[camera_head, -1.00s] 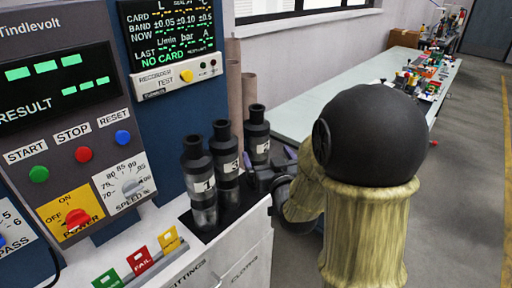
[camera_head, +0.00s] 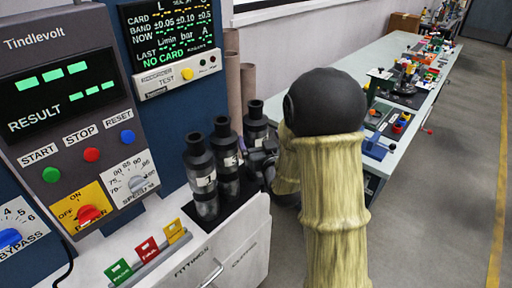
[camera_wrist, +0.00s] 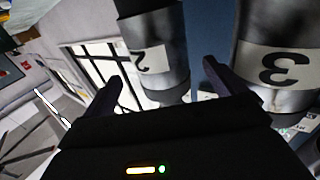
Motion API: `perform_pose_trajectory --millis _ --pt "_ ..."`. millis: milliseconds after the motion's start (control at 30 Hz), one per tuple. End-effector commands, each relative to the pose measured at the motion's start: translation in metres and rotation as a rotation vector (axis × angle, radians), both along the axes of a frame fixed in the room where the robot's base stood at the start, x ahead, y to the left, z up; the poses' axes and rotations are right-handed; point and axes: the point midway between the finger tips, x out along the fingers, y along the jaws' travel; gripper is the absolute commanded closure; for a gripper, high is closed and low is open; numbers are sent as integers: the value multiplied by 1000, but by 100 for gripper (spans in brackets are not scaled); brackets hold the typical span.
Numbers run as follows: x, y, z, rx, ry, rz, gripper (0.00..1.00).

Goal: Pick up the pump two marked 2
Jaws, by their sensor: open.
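The pump marked 1 (camera_head: 200,168) stands nearest in the rack. A test panel (camera_head: 70,90) with knobs and buttons rises at left. Red, green and yellow card holders (camera_head: 147,250) are in front. A long table (camera_head: 400,75) with small parts stands behind my arm.

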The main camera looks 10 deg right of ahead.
Motion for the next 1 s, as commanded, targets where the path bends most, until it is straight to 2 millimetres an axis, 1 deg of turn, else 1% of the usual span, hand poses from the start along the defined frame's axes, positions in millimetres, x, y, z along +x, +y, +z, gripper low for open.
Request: perform_pose_trajectory --millis 133,333,467,1000 --pt "11 2 1 0 2 2 5" --pt "38 4 1 0 1 2 5" --pt "50 5 0 -1 1 1 5" --pt "51 3 -2 0 0 -2 5"
